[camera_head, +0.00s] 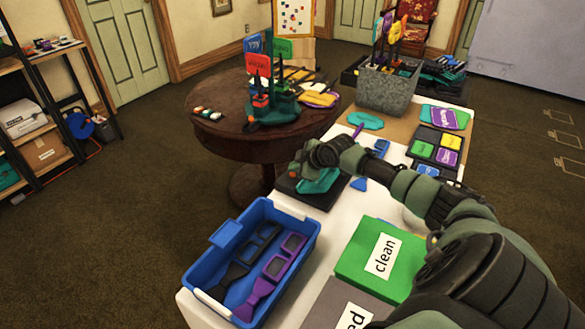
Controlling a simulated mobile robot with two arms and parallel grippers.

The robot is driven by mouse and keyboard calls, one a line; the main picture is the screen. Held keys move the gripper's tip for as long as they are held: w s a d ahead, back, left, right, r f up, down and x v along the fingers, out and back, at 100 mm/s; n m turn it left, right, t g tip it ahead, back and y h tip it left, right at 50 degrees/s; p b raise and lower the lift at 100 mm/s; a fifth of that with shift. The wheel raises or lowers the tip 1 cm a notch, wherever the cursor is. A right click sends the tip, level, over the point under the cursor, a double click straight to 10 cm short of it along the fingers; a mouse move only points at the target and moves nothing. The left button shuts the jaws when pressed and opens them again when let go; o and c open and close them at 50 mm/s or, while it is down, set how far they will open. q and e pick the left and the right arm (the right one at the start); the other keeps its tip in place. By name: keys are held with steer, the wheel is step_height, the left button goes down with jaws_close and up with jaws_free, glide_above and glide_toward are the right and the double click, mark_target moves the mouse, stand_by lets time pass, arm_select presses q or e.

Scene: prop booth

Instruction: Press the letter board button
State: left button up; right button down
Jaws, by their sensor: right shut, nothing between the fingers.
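My right gripper (301,168) reaches in from the right and is shut and empty. It is above a dark flat pad (307,196) at the left edge of the white table. A teal piece (319,182) shows on the pad, and a small orange-red spot shows by the fingertips. The gripper and wrist cover much of the pad, so I cannot tell whether this is the letter board or whether the fingers touch a button. My left gripper is not in view.
A blue bin (217,270) with dark and purple props stands at the near end of the white table. A green "clean" mat (372,262) lies right of it. A grey bin (388,88) stands farther back. A round brown table (222,138) holds signs and props.

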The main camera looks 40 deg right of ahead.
mark_target(295, 175)
steer(key=shift+f, duration=0.15)
stand_by(0.4)
steer(key=shift+f, duration=0.3)
steer(key=shift+r, duration=0.4)
steer(key=shift+r+p, duration=0.1)
steer(key=shift+p, duration=0.2)
step_height(295, 175, up, 6)
steer(key=p, duration=0.5)
stand_by(0.4)
